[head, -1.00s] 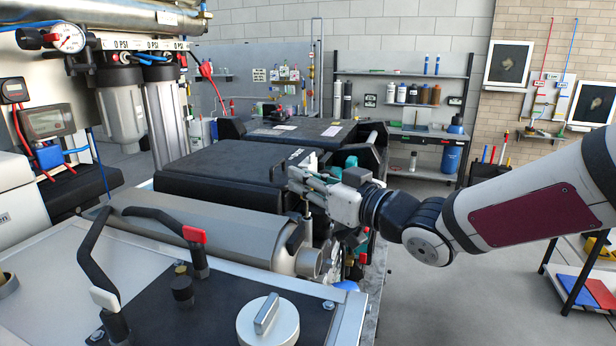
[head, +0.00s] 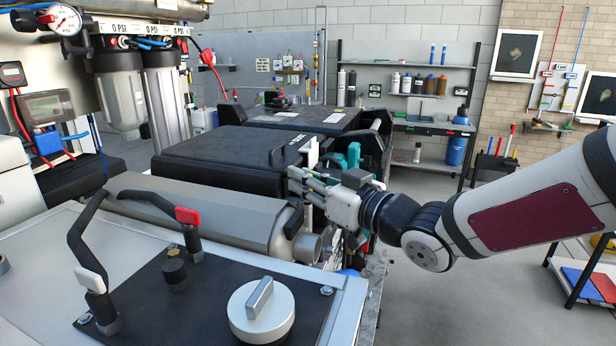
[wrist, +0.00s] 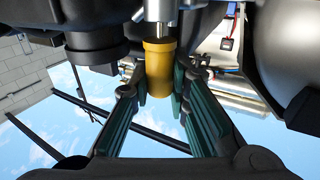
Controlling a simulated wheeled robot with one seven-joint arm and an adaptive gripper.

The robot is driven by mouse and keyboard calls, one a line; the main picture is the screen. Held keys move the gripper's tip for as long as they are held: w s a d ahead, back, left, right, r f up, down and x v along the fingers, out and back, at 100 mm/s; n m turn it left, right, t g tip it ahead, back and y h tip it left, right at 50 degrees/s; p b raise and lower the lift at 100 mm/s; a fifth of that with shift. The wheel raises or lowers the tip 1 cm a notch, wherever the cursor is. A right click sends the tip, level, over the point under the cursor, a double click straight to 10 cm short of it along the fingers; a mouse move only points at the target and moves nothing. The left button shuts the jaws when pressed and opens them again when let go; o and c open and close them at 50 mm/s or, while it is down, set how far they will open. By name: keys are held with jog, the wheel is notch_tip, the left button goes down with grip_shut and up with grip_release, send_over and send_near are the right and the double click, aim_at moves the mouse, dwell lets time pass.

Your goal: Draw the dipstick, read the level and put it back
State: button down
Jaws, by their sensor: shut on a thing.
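My gripper (head: 308,184) is beside the engine-like machine, at the right end of the grey cylindrical housing (head: 205,222). In the wrist view its green-padded fingers (wrist: 160,78) are closed on both sides of a yellow cylinder (wrist: 158,62), which looks like the dipstick's handle. In the head view the fingers hide the yellow handle.
A black box-shaped cover (head: 235,160) lies behind the grey housing. A panel with bent black levers and a round silver knob (head: 261,311) fills the front left. Dark rounded parts crowd the fingers in the wrist view.

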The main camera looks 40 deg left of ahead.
jog(key=shift+f+b, duration=0.3)
jog(key=shift+f, duration=0.3)
jog(key=c, duration=1.4)
grip_release()
jog(key=shift+c, duration=0.2)
jog(key=shift+r, duration=0.1)
notch_tip(320, 180, up, 31)
jog(key=p, duration=1.1)
jog(key=shift+w+p, duration=0.3)
jog(key=shift+w, duration=0.05)
jog(key=shift+a, duration=0.1)
